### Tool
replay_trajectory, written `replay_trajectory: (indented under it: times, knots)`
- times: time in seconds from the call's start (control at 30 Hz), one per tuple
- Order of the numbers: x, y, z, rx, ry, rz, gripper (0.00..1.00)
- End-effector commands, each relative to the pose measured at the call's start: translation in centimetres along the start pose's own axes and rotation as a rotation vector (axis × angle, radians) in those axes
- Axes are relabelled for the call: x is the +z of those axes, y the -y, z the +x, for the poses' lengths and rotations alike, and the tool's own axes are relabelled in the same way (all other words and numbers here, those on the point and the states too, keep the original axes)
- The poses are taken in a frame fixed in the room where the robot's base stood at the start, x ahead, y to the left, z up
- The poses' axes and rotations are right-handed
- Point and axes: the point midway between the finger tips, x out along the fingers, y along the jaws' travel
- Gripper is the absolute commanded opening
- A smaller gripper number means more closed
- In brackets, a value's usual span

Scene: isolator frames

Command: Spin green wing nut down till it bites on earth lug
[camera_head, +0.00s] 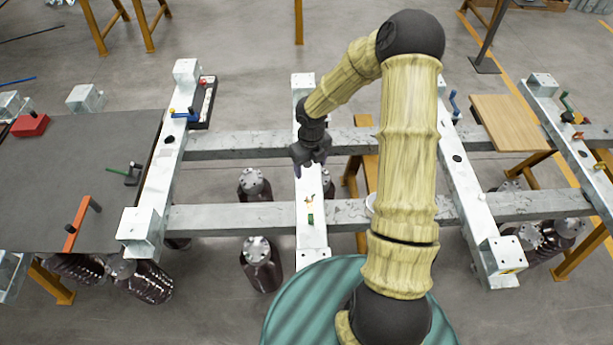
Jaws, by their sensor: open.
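My gripper (310,164) is open over the white middle crossbeam (311,240), pointing down, with nothing visible between its fingers. A small green piece (310,218), which looks like the green wing nut, stands on that crossbeam below the gripper in the picture, apart from it. Just above the green piece is a small brass-coloured fitting (309,200), possibly the earth lug; it is too small to tell. I cannot tell how the green piece sits on its stud.
Two long grey rails (250,214) run under the crossbeams. A dark mat (70,200) at left holds an orange-handled part (77,228), a green-handled part (126,172) and a red block (30,125). A tray (203,104) and wooden board (510,122) lie further back. Brown ribbed insulators (262,268) stand below.

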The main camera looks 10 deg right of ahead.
Motion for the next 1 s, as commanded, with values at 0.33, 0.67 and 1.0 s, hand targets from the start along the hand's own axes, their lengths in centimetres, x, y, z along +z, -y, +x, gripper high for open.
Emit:
replay_trajectory:
  times: [0.33,0.67,1.0]
  knots:
    - [0.2,0.2,-0.1,0.002,0.002,-0.049,0.66]
    - [0.1,0.1,1.9,0.003,0.000,-0.048,0.66]
    - [0.2,-0.2,7.7,0.004,-0.002,-0.053,0.66]
